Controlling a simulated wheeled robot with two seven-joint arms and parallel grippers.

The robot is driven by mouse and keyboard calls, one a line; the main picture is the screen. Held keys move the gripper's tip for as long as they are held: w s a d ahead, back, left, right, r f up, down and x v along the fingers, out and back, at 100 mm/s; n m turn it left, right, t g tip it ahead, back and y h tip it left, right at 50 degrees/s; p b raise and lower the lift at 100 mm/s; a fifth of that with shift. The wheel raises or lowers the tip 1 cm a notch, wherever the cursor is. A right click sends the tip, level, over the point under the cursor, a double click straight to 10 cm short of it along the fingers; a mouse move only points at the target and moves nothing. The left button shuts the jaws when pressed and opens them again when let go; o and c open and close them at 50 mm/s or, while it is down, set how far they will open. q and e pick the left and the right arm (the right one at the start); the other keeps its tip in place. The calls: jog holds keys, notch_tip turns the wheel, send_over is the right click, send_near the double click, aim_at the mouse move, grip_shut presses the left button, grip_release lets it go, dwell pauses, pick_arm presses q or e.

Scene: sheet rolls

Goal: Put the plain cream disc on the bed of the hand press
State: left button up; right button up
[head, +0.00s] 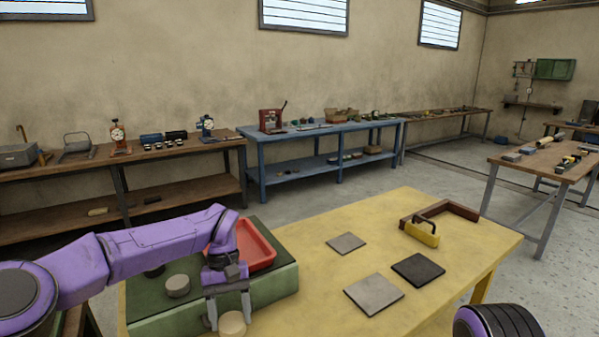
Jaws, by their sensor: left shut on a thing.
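My left gripper (230,310) points down over the front of the green block or case (275,287) on the yellow table. It is shut on a plain cream disc (232,324), which shows between and just below its fingertips near the bottom edge of the picture. Whether the disc touches anything below is hidden. A red device with a dark lever (270,120), on the far blue bench, may be the hand press; its bed is too small to make out. Of my right arm only a dark, purple-edged part shows at the bottom right; its gripper is out of view.
A grey-beige round piece (178,286) and a red tray (262,252) sit on the green case. Grey and dark square plates (374,294) lie on the yellow table (310,300). Floor separates the benches.

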pick_arm(q)
jog(key=s+d+f+m+y, duration=0.1)
jog(key=s+d+f+m, duration=0.25)
jog(key=s+d, duration=0.4)
jog(key=s+a+r+n+h, duration=0.1)
jog(key=a+r+n, duration=0.2)
jog(key=a, duration=0.9)
notch_tip(320, 180, up, 2)
jog(key=shift+a+r, duration=0.1)
jog(key=shift+a, duration=0.1)
jog(key=shift+n, duration=0.25)
